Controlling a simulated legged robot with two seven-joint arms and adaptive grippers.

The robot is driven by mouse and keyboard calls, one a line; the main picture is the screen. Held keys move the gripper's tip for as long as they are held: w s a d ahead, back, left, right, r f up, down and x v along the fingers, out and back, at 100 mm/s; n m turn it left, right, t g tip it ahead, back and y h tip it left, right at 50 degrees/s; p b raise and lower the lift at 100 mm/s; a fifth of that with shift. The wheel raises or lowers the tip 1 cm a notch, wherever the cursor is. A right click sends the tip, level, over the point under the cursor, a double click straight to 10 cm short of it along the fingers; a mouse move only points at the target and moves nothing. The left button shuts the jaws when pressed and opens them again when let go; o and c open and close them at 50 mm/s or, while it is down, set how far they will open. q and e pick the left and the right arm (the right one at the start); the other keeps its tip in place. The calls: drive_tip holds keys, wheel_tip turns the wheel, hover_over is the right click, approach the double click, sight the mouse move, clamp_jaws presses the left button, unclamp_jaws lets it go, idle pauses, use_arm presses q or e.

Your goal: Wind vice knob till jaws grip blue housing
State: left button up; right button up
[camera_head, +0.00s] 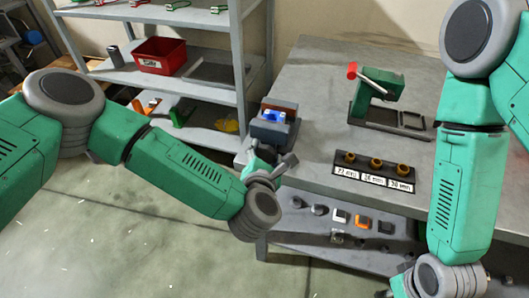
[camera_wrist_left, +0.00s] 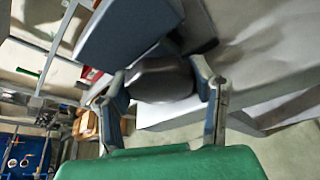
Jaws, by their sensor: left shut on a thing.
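The vice (camera_head: 273,127) stands at the left edge of the grey workbench, and its body also shows in the left wrist view (camera_wrist_left: 125,32). The blue housing (camera_head: 276,115) sits between the vice jaws; whether the jaws touch it, I cannot tell. My left gripper (camera_head: 268,160) is at the near side of the vice. In the left wrist view its two fingers (camera_wrist_left: 164,92) are shut on the round grey vice knob (camera_wrist_left: 160,78), one on each side. Of my right gripper, only a dark sliver shows at the bottom edge, by the wrist.
A green press with a red knob (camera_head: 378,95) stands on the bench (camera_head: 315,85). A labelled block (camera_head: 374,172) with brass pieces lies nearer. Small parts sit on the bench's lower shelf (camera_head: 300,240). A rack (camera_head: 240,60) with a red bin (camera_head: 160,56) stands left.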

use_arm(q)
drive_tip(key=shift+s+a+f+m+y, duration=0.1)
drive_tip(key=shift+s+f+m+y, duration=0.1)
drive_tip(key=shift+f+m+y, duration=0.15)
drive_tip(key=shift+a+f, duration=0.1)
drive_tip(key=shift+f, duration=0.05)
drive_tip(key=o, duration=1.1)
drive_tip(key=shift+o, duration=0.3)
drive_tip(key=shift+w+f, duration=0.1)
drive_tip(key=v, duration=0.7)
drive_tip(key=shift+s+d+r, duration=0.25)
drive_tip(key=shift+r, duration=0.3)
